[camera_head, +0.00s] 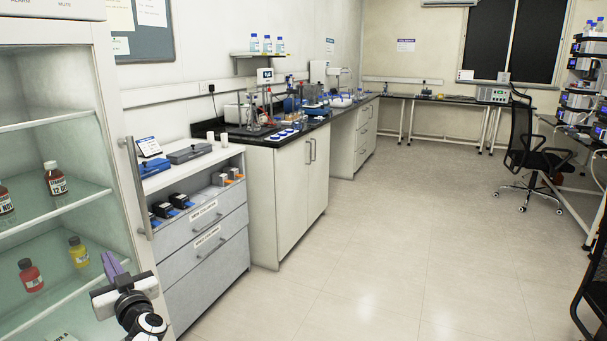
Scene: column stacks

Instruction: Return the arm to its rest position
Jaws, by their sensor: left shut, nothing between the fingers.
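My left gripper (113,266) shows at the lower left, in front of the open glass-shelved cabinet (118,150). Its purple fingers are together with nothing between them. They point up and away from me, near the right edge of the lower shelf. My left arm's dark and white wrist is below it at the picture's bottom edge. My right gripper is not in this view.
The cabinet's glass shelves hold brown bottles (55,180), a red bottle (31,275) and a yellow bottle (78,252). A grey drawer unit (205,235) stands to its right, then benches along the wall. A black office chair (535,155) stands at right. The middle floor is clear.

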